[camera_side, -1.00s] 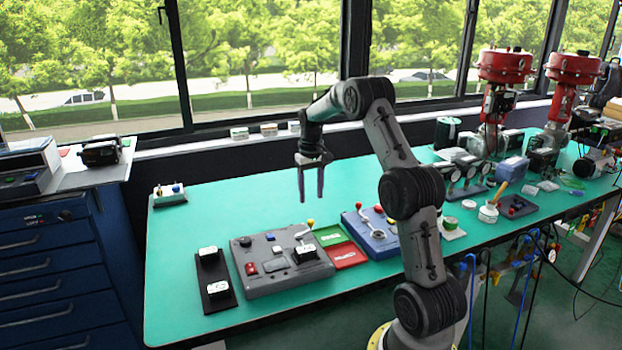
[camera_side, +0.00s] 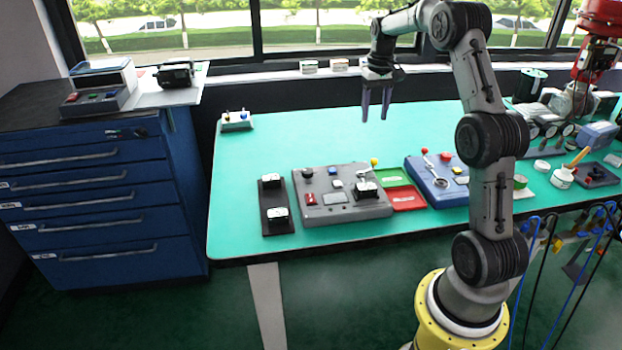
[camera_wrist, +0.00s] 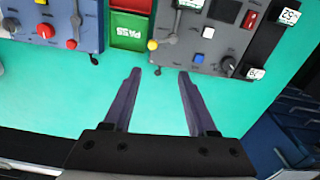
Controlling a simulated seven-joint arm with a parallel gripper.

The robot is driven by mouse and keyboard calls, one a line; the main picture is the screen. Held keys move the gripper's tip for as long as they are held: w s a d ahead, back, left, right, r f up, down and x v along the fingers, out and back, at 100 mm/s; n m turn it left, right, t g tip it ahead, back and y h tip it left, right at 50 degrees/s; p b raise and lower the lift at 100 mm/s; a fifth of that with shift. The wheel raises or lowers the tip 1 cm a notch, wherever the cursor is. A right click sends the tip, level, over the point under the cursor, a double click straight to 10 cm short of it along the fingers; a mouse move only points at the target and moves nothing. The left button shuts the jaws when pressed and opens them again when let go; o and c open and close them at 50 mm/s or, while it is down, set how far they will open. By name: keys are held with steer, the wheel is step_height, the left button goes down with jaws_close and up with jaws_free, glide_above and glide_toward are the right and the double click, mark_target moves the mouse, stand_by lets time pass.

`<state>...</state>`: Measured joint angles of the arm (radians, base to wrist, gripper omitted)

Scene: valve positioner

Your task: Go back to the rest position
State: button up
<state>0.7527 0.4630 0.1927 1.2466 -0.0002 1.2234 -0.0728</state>
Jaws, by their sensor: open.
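My gripper (camera_side: 376,103) hangs pointing down in the air above the green table (camera_side: 300,145), behind the grey and blue control boxes. Its two dark fingers are apart with nothing between them. In the wrist view my gripper (camera_wrist: 158,75) is also open and empty, with bare green table between the fingers. The grey control box (camera_side: 325,212) with its knob, buttons and yellow-tipped lever stands near the table's front edge. The blue control box (camera_side: 432,185) with a red-tipped lever stands to its right.
A black strip (camera_side: 276,228) with two white-faced gauges lies left of the grey box. Green (camera_side: 390,178) and red (camera_side: 407,199) trays lie between the boxes. A small switch box (camera_side: 237,121) stands at the back left. Red-topped valves (camera_side: 600,20) stand far right. The table's back middle is clear.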

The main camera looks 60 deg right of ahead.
steer(key=w+a+r+n+t+h, duration=0.1)
steer(key=w+a+r+n+t, duration=0.15)
steer(key=a+r, duration=0.9)
steer(key=s+a+r+n, duration=0.1)
steer(key=s+a+r, duration=0.15)
steer(key=a, duration=0.35)
steer(key=s+a+r+n, duration=0.1)
steer(key=s+a+r, duration=0.15)
steer(key=a, duration=0.35)
steer(key=s+a+f+n+t, duration=0.1)
steer(key=s+a+n+t, duration=0.15)
steer(key=s+a, duration=0.6)
steer(key=s+a+f+y, duration=0.1)
steer(key=s+a+f, duration=0.1)
steer(key=s+f, duration=0.7)
steer(key=shift+s+a+n, duration=0.25)
steer(key=shift+a+n, duration=0.05)
steer(key=shift+n, duration=0.1)
